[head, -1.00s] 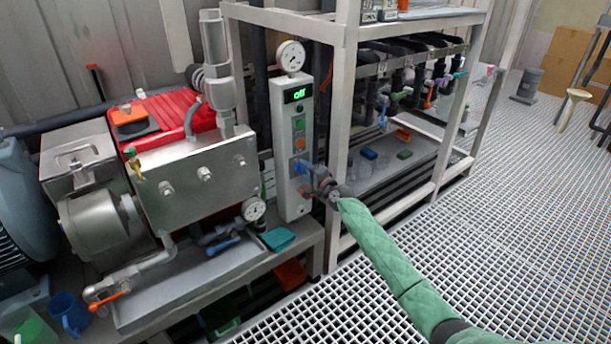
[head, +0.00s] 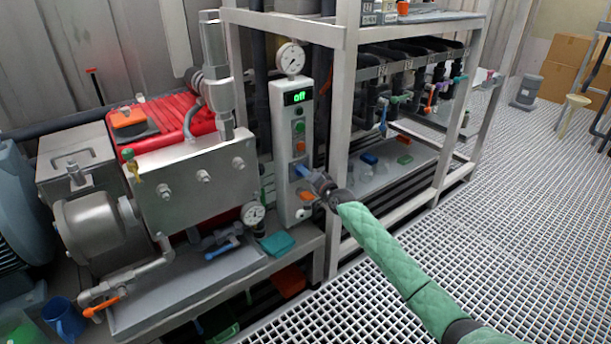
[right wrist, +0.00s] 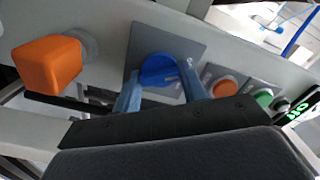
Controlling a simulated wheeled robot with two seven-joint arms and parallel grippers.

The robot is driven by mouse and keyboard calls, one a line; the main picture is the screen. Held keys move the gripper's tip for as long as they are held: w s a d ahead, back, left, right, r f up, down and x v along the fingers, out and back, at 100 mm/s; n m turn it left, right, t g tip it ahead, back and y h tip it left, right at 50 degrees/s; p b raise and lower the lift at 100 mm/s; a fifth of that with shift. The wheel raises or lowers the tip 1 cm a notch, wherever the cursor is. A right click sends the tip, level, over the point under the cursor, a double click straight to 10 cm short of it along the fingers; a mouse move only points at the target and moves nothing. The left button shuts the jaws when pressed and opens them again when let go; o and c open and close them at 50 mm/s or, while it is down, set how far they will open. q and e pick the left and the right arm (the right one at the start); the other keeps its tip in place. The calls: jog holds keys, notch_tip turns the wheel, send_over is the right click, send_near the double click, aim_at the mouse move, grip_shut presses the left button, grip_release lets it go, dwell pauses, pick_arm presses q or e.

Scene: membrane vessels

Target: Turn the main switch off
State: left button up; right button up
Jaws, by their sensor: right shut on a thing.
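The narrow pale control panel (head: 284,150) stands upright between the pump unit and the rack. Its display (head: 298,96) glows green and appears to read "off". In the right wrist view, a round blue knob (right wrist: 158,70), which looks like the main switch, sits on a grey square plate (right wrist: 190,44). My right gripper (head: 303,171) is at the panel's lower half. Its two blue fingers (right wrist: 160,84) are shut on the blue knob, one on each side. The head view hides most of the knob behind the gripper. My left gripper is not in view.
An orange block knob (right wrist: 48,66) lies on one side of the plate. An orange button (right wrist: 222,87) and a green button (right wrist: 264,98) are on the other side. A gauge (head: 291,59) tops the panel. The rack post (head: 340,120) stands close to the right.

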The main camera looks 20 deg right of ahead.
jog(key=shift+f, duration=0.15)
jog(key=o, duration=1)
jog(key=shift+p+v, duration=0.3)
jog(key=shift+v, duration=3.65)
